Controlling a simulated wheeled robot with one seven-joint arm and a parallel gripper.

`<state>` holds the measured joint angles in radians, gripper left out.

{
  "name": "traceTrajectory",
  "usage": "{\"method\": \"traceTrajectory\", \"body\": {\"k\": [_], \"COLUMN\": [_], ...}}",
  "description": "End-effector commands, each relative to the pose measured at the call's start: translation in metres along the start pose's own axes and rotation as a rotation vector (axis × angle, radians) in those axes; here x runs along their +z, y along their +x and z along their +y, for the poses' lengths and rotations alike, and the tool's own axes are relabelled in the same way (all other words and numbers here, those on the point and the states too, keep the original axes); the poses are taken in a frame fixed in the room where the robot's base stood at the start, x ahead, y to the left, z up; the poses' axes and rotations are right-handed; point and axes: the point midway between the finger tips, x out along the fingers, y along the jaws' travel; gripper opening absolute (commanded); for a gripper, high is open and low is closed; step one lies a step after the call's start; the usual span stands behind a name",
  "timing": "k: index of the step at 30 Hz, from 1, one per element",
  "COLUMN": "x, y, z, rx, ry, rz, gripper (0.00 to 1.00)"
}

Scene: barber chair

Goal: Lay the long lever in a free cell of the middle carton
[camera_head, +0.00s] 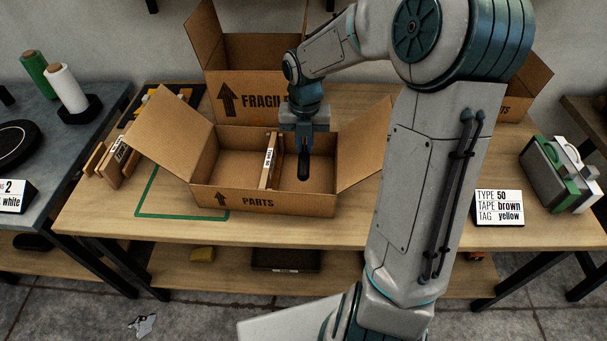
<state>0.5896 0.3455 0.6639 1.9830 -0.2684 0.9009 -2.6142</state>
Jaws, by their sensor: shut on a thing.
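The middle carton (222,197), marked PARTS, stands open on the wooden table with its side flaps spread. A brown divider (275,155) with a white label splits it into a left and a right cell. The left cell looks empty. My gripper (304,144) points down over the right cell. It is shut on a dark, narrow piece, seemingly the long lever (304,171), which hangs upright inside the carton's outline. I cannot tell whether its lower end touches the carton floor. Much of the piece is hidden by the fingers or seen end-on.
A taller carton (237,80) marked FRAGILE stands behind. Loose dividers (110,163) lean at the left. A green tape outline (150,195) marks the table. A sign (498,208) reads type 50, tape brown, tag yellow. My arm hides the table's middle right.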

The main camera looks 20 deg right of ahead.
Motion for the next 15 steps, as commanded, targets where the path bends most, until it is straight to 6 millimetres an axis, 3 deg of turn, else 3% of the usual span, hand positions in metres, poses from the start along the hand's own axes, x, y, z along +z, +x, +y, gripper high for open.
{"method": "traceTrajectory", "body": {"k": [1,6,15], "x": [-0.001,0.000,0.001], "y": [0.017,0.055,0.079], "z": [0.001,0.001,0.001], "rx": [0.000,0.001,0.001], "ry": [-0.002,-0.001,0.000], "rz": [0.004,0.002,-0.001], "gripper": [0.00,0.00,0.00]}}
